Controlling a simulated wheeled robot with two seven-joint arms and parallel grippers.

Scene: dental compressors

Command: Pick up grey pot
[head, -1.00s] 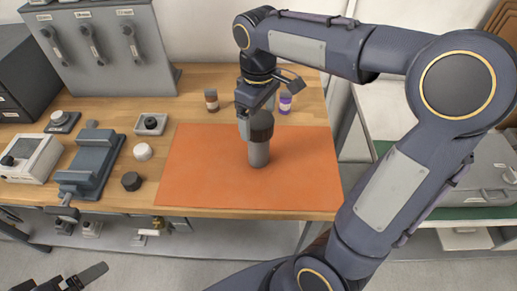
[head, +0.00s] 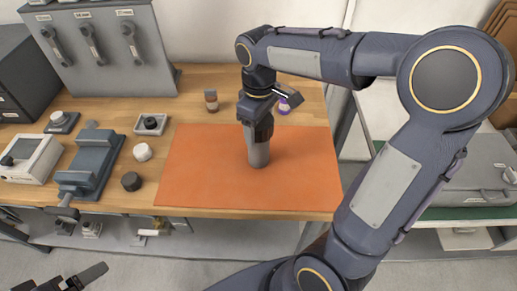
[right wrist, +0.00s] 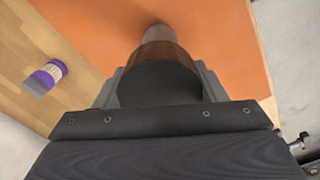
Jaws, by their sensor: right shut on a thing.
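The grey pot (head: 258,155) stands upright on the orange mat (head: 205,180), in its upper middle. It is a tall cylinder with a dark top part. My right gripper (head: 258,135) comes down from above and is shut on its upper part; the fingers hide that part in the head view. In the right wrist view the pot's dark round top (right wrist: 160,85) sits between the two fingers, and its grey end shows beyond on the mat. My left gripper (head: 85,279) is at the bottom left, off the bench and partly out of frame; its jaw state is unclear.
The rest of the mat is clear.

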